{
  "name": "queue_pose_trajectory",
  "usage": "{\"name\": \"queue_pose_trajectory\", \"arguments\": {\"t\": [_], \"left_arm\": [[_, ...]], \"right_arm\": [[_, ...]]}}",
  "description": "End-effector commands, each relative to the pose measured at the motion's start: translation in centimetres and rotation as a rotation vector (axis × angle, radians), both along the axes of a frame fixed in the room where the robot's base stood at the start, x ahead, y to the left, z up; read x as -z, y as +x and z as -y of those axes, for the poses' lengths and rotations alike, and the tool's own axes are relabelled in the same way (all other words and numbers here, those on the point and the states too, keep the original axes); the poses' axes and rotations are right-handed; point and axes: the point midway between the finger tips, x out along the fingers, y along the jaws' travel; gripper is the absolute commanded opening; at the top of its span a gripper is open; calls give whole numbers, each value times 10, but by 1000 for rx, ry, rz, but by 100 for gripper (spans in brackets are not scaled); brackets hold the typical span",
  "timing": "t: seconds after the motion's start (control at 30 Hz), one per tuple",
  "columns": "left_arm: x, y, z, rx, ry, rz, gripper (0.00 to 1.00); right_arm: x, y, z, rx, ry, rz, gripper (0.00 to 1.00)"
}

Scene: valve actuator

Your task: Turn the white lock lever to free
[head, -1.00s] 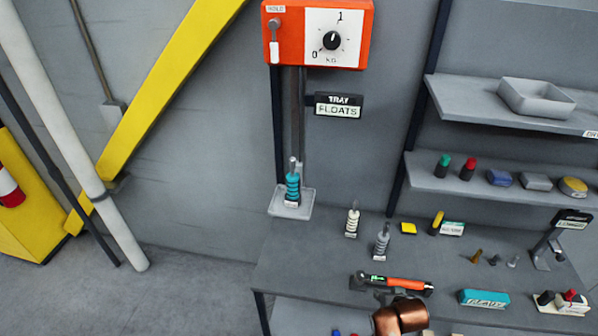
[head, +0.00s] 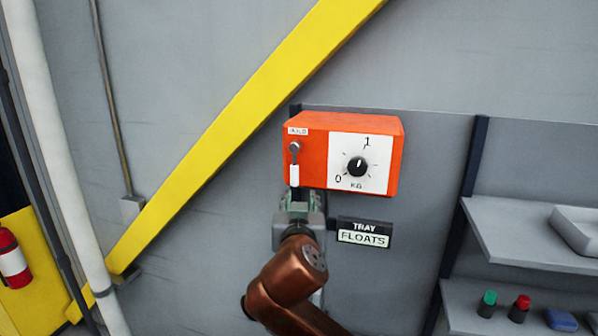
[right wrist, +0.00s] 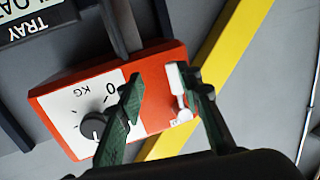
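The white lock lever (head: 294,175) hangs straight down from its pivot on the left of the orange box (head: 315,160), under a small label that appears to read HOLD. In the right wrist view the lever's white handle (right wrist: 175,78) lies between my right gripper's two green fingers (right wrist: 162,82), close to the right one; I cannot tell if they touch. The fingers are apart, so this gripper is open. In the head view my right gripper (head: 297,200) is just below the lever, its fingers mostly hidden. My left gripper is out of view.
A black dial (head: 357,167) on a white KG face, marked 0 and 1, is right of the lever. The TRAY FLOATS sign (head: 363,233) is below the box. A yellow diagonal beam (head: 235,125) crosses the wall at left. Shelves (head: 530,240) stand at right.

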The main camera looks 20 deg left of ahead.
Motion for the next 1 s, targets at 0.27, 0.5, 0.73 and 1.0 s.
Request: {"name": "queue_pose_trajectory", "arguments": {"t": [0.27, 0.5, 0.73, 1.0], "left_arm": [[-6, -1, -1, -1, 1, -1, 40], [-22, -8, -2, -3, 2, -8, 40], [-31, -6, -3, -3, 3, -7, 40], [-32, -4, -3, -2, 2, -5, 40]], "right_arm": [[-37, -10, -13, 7, 6, 56, 33], [-38, 27, -19, 12, 5, 54, 33], [-37, 53, -26, 9, 5, 55, 33], [-35, 58, -29, 4, 8, 55, 33]]}}
